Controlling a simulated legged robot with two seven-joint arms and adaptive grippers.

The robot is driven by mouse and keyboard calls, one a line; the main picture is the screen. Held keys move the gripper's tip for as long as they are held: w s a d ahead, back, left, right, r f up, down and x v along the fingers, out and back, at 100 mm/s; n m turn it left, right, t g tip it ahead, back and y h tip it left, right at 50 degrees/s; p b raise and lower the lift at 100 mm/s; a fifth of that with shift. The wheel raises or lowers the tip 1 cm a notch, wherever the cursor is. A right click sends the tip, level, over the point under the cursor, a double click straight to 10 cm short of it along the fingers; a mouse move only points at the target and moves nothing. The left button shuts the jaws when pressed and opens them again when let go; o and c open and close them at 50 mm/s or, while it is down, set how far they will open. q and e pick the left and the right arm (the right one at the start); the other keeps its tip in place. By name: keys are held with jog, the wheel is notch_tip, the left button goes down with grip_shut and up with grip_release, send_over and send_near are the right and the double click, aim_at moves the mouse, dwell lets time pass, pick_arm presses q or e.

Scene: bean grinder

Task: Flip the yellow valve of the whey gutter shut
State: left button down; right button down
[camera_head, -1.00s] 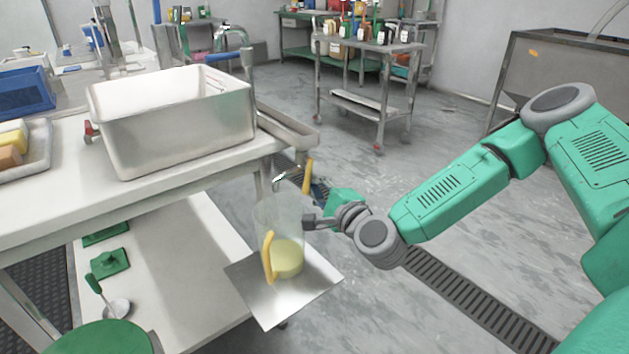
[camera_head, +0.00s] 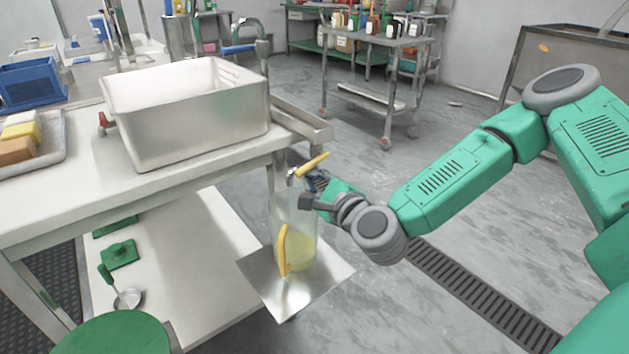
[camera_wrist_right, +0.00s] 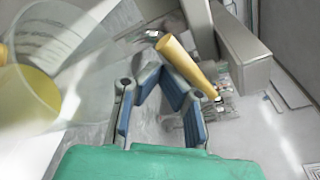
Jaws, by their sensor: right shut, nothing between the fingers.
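The steel whey gutter (camera_head: 305,122) runs along the right end of the table beside the white-lined vat (camera_head: 205,125). Its yellow valve handle (camera_head: 312,164) is below the gutter's end and lies slanted, closer to level than upright. My right gripper (camera_head: 319,180) is just under the handle, shut and empty. In the right wrist view the handle (camera_wrist_right: 187,66) crosses in front of the fingertips (camera_wrist_right: 166,80); whether they touch cannot be told. A clear jug (camera_head: 300,230) with a yellow grip and pale yellow liquid stands below the valve. My left gripper is not in view.
The jug stands on a steel plate (camera_head: 328,278), close to my right wrist. A red-handled tap (camera_head: 104,120) is at the vat's left end. A tray (camera_head: 48,150) of blocks is at far left.

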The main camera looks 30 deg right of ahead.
jog(key=shift+a+r+p, duration=0.4)
jog(key=shift+r, duration=0.3)
jog(key=shift+w+a+r, duration=0.1)
jog(key=shift+r, duration=0.25)
jog(key=s, duration=0.7)
jog(key=shift+s, duration=0.3)
jog(key=shift+f, duration=0.1)
